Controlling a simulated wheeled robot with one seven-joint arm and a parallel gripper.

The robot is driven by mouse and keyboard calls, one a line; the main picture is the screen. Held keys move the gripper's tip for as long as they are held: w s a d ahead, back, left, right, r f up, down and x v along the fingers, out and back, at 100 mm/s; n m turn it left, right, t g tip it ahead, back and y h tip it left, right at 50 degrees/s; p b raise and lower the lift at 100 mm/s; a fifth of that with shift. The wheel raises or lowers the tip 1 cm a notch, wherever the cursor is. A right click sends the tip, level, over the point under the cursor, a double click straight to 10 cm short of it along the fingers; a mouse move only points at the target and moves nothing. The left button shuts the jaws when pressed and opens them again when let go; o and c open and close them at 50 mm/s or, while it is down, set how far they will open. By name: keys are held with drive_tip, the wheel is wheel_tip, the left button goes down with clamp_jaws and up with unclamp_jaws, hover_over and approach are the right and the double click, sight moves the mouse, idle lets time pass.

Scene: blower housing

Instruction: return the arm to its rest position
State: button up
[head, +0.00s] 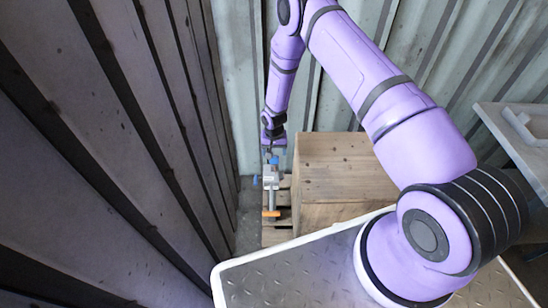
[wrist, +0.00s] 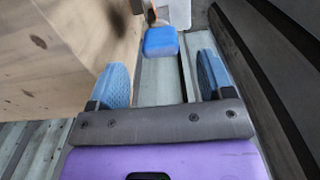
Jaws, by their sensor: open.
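My purple arm (head: 360,75) reaches out and down, ending beside a wooden crate. My gripper (head: 270,155) is open; in the wrist view its two blue pads (wrist: 163,80) stand wide apart with nothing clasped between them. A blue block-like end (wrist: 160,41) lies beyond the fingertips, in line with the gap. In the head view, a grey fixture (head: 271,185) with blue parts and an orange bar (head: 271,213) stands just below the gripper. I cannot tell whether the gripper touches it.
The wooden crate (head: 345,168) is close to the right of the gripper, on or by a pallet (head: 277,235). Corrugated walls stand at left (head: 110,130) and behind (head: 235,60). My metal-plate base is in front. A grey lidded box (head: 520,135) is at right.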

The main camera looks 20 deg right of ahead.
drive_tip(key=shift+r, duration=2.45)
